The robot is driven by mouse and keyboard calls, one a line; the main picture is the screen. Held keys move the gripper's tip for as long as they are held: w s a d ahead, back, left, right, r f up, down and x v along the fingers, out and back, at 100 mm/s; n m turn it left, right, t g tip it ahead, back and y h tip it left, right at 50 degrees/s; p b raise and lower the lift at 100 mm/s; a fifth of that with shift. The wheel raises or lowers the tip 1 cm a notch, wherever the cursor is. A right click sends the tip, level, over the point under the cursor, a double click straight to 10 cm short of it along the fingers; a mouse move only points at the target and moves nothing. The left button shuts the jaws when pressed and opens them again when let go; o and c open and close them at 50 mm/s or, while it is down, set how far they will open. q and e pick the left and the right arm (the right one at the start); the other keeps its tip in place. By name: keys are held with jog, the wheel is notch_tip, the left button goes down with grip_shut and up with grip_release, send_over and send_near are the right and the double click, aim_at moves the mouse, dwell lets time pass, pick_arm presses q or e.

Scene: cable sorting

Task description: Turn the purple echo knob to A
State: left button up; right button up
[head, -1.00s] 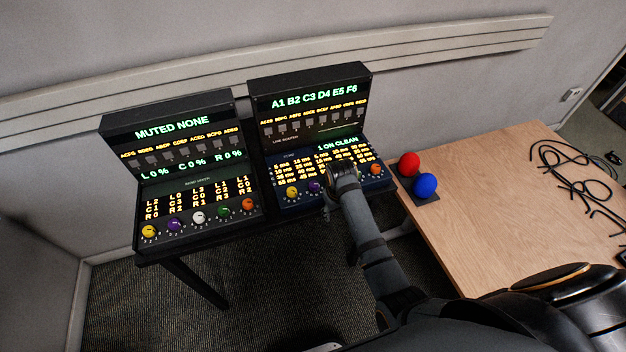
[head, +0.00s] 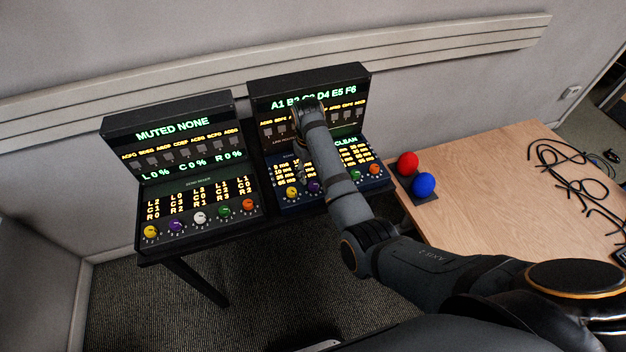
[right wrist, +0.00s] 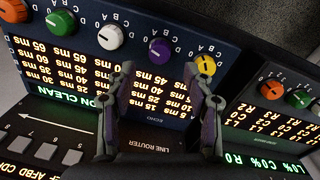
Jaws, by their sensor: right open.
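The purple echo knob (head: 314,187) sits on the lower front panel of the right console, between a yellow knob and a white one. In the right wrist view the purple knob (right wrist: 160,50) shows upside down, with letters around it; I cannot tell for sure which letter its mark faces. My right gripper (head: 301,166) is above the echo panel, its arm covering part of the console. In the right wrist view the open, empty fingers (right wrist: 159,72) frame the panel just short of the purple knob, touching nothing visible. My left gripper is not in view.
Near the purple knob are a yellow knob (right wrist: 206,64) and a white knob (right wrist: 110,38). The left console (head: 190,185) stands close by with its own row of knobs. A wooden table (head: 480,190) at right bears red (head: 408,163) and blue (head: 424,184) balls and black cables.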

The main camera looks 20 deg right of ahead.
aim_at(313, 184)
notch_tip(313, 184, down, 6)
jog(key=shift+d+r, duration=0.15)
jog(key=shift+r, duration=0.05)
jog(key=shift+c, duration=0.4)
grip_shut()
jog(key=shift+p, duration=0.3)
jog(key=shift+r, duration=0.1)
